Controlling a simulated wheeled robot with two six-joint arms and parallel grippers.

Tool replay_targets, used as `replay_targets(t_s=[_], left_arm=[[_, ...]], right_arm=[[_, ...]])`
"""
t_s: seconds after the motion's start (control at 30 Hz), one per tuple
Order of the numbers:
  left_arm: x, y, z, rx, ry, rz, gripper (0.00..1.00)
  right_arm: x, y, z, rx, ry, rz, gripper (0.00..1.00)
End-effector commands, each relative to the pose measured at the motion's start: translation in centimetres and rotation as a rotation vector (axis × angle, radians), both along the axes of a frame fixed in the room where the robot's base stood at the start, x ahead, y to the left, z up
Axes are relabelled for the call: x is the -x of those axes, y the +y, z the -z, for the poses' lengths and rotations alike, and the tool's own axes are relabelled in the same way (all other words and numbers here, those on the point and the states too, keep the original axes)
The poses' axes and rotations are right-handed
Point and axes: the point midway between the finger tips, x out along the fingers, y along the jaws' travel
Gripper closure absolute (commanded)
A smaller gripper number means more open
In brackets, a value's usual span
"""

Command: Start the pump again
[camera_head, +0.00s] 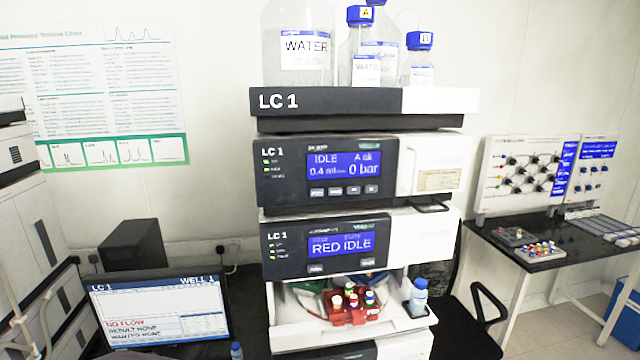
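The LC 1 stack stands in the middle of the head view. Its pump module (327,176) has a blue display (345,164) reading IDLE, 0.4 ml and 0 bar, with a row of small buttons (343,191) under the display. Below it, a second LC 1 module (325,247) shows RED IDLE on its display. A monitor (158,308) at lower left reads LC 1, WELL 1 and NO FLOW in red. Neither of my grippers shows in this view.
Bottles, one labelled WATER (305,50), stand on the top tray (330,102). An open bay holds a red vial rack (349,312), with a blue-capped bottle (419,296) beside it. A black chair (475,325) and side table (540,258) are at right.

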Motion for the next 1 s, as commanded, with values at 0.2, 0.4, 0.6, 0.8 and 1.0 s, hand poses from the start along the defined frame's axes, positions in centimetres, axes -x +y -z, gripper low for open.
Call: replay_targets(t_s=[0.2,0.4,0.6,0.8,1.0], left_arm=[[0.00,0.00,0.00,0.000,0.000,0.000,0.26],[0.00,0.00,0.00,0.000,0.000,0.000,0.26],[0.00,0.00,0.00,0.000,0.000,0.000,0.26],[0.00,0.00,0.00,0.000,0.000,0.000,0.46],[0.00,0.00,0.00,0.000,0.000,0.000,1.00]], right_arm=[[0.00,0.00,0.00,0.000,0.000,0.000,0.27],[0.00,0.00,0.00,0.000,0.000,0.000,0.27],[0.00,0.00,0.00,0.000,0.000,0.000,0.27],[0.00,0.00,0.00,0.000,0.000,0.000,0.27],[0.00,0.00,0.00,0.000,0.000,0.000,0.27]])
